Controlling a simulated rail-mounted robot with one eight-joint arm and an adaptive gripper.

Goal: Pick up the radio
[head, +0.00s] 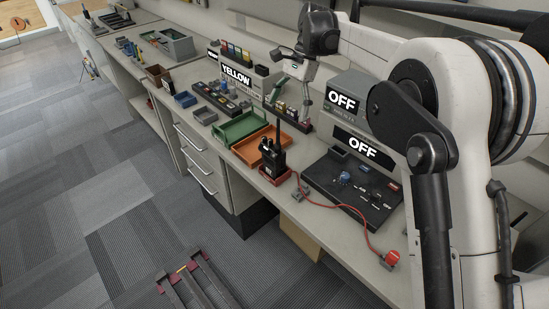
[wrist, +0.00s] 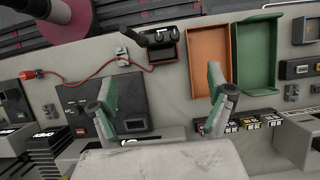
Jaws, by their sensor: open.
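The radio (head: 272,152) is a black handheld with a tall antenna. It stands upright in a small red holder (head: 277,176) at the bench's front edge. In the wrist view the radio (wrist: 164,42) shows from above at the top middle. My gripper (head: 291,96) hangs over the back of the bench, behind the radio in the head view. In the wrist view my gripper (wrist: 160,98) has its two green-padded fingers wide apart, with only bare bench between them. It is apart from the radio.
An orange tray (head: 247,156) and a green tray (head: 227,136) sit beside the radio. A black control panel (head: 345,193) with a red cable (head: 340,204) lies on its other side. Display boxes marked OFF (head: 343,102) and YELLOW (head: 237,74) line the back.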

